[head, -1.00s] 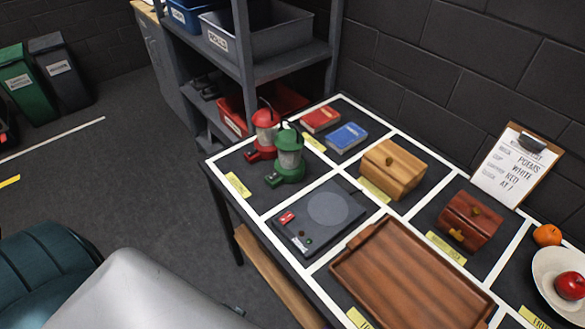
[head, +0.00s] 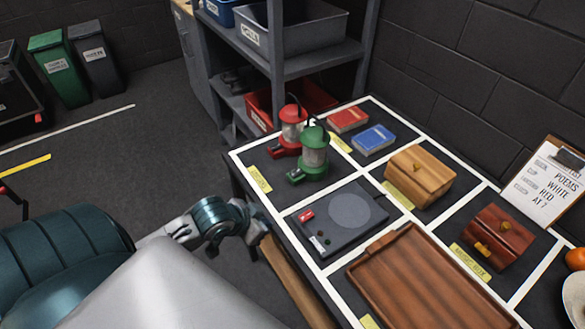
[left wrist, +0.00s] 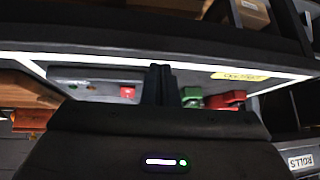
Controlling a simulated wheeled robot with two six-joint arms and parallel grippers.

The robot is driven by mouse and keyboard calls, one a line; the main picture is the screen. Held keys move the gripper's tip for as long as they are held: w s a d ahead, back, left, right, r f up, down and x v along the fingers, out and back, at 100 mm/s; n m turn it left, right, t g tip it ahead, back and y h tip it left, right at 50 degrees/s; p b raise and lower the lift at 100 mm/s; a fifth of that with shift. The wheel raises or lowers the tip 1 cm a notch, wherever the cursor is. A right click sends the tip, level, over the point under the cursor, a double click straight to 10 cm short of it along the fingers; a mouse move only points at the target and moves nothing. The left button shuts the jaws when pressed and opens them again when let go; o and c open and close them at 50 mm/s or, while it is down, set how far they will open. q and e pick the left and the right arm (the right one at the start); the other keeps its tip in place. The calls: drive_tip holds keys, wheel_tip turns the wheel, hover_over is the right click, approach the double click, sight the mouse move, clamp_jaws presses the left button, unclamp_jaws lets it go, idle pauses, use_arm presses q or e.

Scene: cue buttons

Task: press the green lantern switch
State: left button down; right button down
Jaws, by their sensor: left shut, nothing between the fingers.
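The green lantern (head: 314,158) stands upright on the black-and-white table, in front of the red lantern (head: 290,132). In the left wrist view the green base (left wrist: 191,97) shows just right of my fingers, with the red lantern's base (left wrist: 226,100) farther right. My left gripper (left wrist: 158,72) is shut and empty. In the head view it is dark and hard to make out, by the table's near left edge, apart from the lantern. My right gripper is not in view.
A dark hot plate (head: 335,218) with a red switch lies right of the green lantern. The table edge (head: 270,215) lies near my left arm. Shelves rise behind.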

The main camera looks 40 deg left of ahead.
use_arm(q)
drive_tip(key=w+a+r+t+h, duration=0.2)
drive_tip(key=w+a+r, duration=0.4)
drive_tip(key=w+r, duration=0.4)
drive_tip(key=shift+w+a+r+m, duration=0.3)
drive_tip(key=shift+w+a+r, duration=0.1)
drive_tip(key=shift+r, duration=0.4)
hover_over(296, 173)
drive_tip(key=s, duration=0.1)
drive_tip(key=f, duration=0.6)
drive_tip(key=shift+s+a, duration=0.15)
drive_tip(key=shift+a, duration=0.1)
wheel_tip(296, 173, down, 3)
drive_tip(key=shift+r+p, duration=0.2)
drive_tip(key=shift+p, duration=0.2)
drive_tip(key=shift+f, duration=0.75)
